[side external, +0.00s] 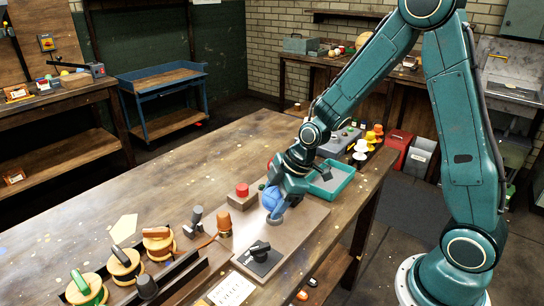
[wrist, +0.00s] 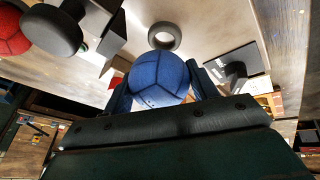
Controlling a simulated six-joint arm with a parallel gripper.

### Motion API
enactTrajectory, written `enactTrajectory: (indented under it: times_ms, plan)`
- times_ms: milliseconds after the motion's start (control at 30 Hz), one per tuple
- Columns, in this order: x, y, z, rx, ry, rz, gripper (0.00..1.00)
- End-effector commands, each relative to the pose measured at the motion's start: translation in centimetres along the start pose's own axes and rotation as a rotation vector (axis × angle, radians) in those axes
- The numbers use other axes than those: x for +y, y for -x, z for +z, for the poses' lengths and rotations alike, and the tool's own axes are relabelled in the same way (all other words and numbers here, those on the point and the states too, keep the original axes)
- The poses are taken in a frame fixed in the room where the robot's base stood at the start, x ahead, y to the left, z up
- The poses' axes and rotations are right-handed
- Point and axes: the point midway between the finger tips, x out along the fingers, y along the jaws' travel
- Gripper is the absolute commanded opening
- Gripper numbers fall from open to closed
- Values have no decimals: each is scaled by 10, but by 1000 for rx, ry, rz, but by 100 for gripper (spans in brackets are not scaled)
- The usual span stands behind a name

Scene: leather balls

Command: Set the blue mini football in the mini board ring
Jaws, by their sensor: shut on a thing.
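The blue mini football (side external: 270,203) is held between the fingers of my gripper (side external: 281,193), over the board. In the wrist view the blue ball (wrist: 158,80) sits between the two dark fingers of my gripper (wrist: 160,86), one on each side. The mini board ring (side external: 274,221) is a small grey ring on the board, just below the ball in the side view. The exact gap between ball and ring is hard to tell.
A teal tray (side external: 332,180) lies behind.

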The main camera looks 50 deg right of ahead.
Motion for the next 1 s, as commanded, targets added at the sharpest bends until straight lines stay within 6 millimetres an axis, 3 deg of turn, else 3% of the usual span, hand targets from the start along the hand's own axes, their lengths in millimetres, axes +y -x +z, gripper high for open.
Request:
enactTrajectory:
  times_ms: [300,767,800,867,1000]
  plan:
    - [-5,-24,10,-1,-1,-1,33]
    - [-6,-28,11,0,0,0,33]
    - [-6,-27,11,0,0,0,66]
    - [-6,-27,11,0,0,0,78]
    - [-6,-27,11,0,-1,0,80]
